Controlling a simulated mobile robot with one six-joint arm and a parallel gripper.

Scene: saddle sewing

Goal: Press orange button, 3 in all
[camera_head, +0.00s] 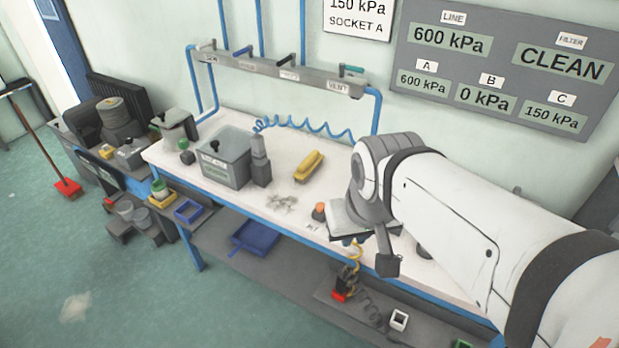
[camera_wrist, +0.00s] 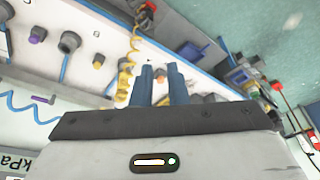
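An orange, round-topped button (camera_head: 319,211) stands on the white bench, left of my gripper body (camera_head: 365,215) in the head view, with a small gap between them.
A yellow tool (camera_head: 309,166), grey box (camera_head: 224,160) and scraps (camera_head: 282,203) occupy the bench (camera_head: 240,215). Its front edge is blue.

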